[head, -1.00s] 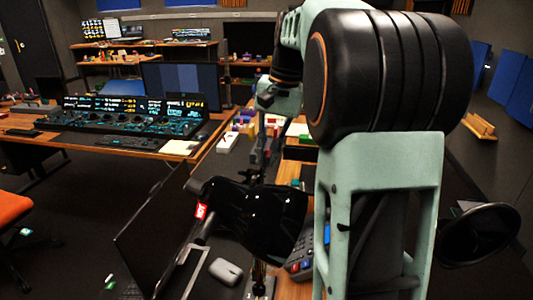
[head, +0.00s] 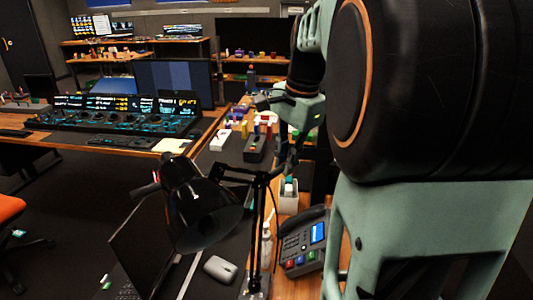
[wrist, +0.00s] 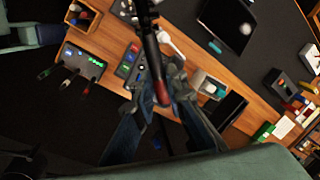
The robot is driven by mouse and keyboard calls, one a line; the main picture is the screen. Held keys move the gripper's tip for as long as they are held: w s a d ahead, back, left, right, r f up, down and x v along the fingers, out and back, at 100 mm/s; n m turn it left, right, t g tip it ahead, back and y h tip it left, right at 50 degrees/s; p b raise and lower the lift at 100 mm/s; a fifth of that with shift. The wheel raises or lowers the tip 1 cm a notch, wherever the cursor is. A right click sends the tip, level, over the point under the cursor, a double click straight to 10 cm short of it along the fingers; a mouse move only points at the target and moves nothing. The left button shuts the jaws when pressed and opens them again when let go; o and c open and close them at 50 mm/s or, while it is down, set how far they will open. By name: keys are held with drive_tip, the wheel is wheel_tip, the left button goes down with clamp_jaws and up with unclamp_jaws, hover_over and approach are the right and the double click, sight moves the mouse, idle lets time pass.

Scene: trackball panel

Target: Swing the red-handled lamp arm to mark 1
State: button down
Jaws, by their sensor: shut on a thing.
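The black desk lamp (head: 205,212) stands on the wooden desk, its wide shade tilted down over the laptop side. A thin upright post (head: 262,215) and a jointed arm (head: 232,172) carry it. In the wrist view, a dark bar (wrist: 152,50) runs down to a red handle (wrist: 162,92) between my fingers. My gripper (wrist: 158,94) is shut on this handle. In the head view, my gripper (head: 289,160) is small and dark near the top of the post, and the handle cannot be made out there. I cannot make out mark 1.
A desk phone (head: 305,240) stands right of the post. A grey mouse (head: 220,269) and a dark laptop (head: 140,240) lie to the left. Several small blocks and boxes (head: 240,125) fill the desk behind. A console desk (head: 120,115) stands at the back left.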

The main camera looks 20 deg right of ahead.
drive_tip(key=shift+s+d+m, duration=0.1)
drive_tip(key=shift+s+m, duration=0.55)
drive_tip(key=shift+m, duration=0.05)
drive_tip(key=c, duration=1.9)
unclamp_jaws()
drive_tip(key=shift+c, duration=0.2)
wheel_tip(320, 180, up, 12)
drive_tip(key=s, duration=0.2)
drive_tip(key=shift+s+d, duration=0.2)
drive_tip(key=shift+f, duration=0.1)
